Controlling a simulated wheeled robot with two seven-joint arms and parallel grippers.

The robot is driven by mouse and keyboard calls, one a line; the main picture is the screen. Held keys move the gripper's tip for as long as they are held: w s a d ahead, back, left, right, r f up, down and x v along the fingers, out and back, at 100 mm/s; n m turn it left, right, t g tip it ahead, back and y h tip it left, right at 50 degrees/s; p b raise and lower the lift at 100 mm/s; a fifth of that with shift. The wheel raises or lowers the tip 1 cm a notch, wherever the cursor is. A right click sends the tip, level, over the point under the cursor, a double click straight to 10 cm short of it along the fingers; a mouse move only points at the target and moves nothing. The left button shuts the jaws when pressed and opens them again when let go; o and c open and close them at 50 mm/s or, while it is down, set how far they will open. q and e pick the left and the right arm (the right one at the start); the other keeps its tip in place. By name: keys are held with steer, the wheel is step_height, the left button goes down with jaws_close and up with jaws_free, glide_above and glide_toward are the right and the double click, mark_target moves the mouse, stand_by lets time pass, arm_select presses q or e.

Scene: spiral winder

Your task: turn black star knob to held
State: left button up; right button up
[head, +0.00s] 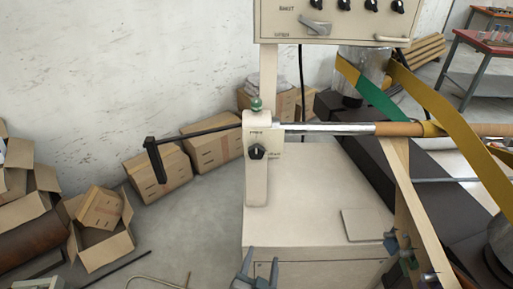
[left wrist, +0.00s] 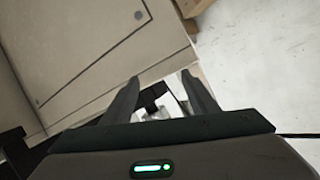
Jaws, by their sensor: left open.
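The black star knob (head: 257,152) sits on the front of an upright beige post (head: 257,190) in the head view. Small dark lettering shows above it and to its right, too small to read surely. A white mark shows on the knob's face, and its exact setting is hard to tell. My left gripper (head: 260,262) is at the bottom edge of the head view, below the knob and well apart from it. It is open and empty; its two spread fingers also show in the left wrist view (left wrist: 161,78). My right gripper is not in view.
A beige cabinet (head: 310,190) stands behind my left gripper. A dark crank handle (head: 155,160) juts left from the post, and a green ball knob (head: 256,104) tops it. A control box (head: 335,22) hangs above. Cardboard boxes (head: 158,172) stand left; yellow strips cross right.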

arm_select(q)
step_height(320, 180, up, 24)
steer(key=a+n+t+y+p, duration=0.1)
steer(key=n+t+y+p, duration=0.1)
steer(key=t, duration=0.2)
steer(key=shift+w+a, duration=0.35)
steer(key=shift+w, duration=0.1)
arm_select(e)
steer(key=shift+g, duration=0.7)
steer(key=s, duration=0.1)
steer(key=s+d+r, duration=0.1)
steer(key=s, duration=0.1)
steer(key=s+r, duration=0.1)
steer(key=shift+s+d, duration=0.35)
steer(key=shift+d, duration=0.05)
arm_select(q)
steer(key=shift+w, duration=0.1)
steer(key=p, duration=0.3)
glide_toward(256, 154)
steer(key=w, duration=0.8)
steer(key=shift+w+d+f, duration=0.1)
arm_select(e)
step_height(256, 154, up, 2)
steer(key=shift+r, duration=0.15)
arm_select(q)
steer(key=c, duration=1.1)
